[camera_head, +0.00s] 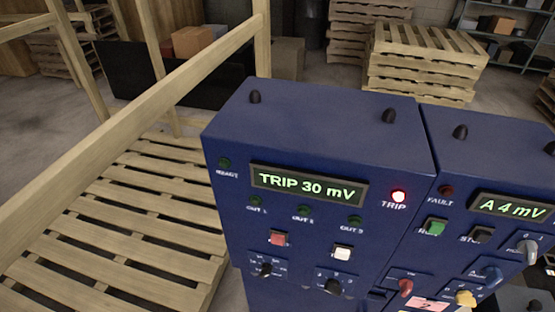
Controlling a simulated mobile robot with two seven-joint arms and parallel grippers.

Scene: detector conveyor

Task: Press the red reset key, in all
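The display (308,187) reads "TRIP 30 mV". A white key (342,253) sits to the right of the red one, with black knobs (333,286) below. Neither of my grippers is in view.
A second blue cabinet (455,215) adjoins at the right, with a display (512,207) reading "A 4 mV", a green key (434,227) and coloured levers. A wooden pallet (120,215) with a timber frame stands at the left. Stacked pallets (425,60) stand behind.

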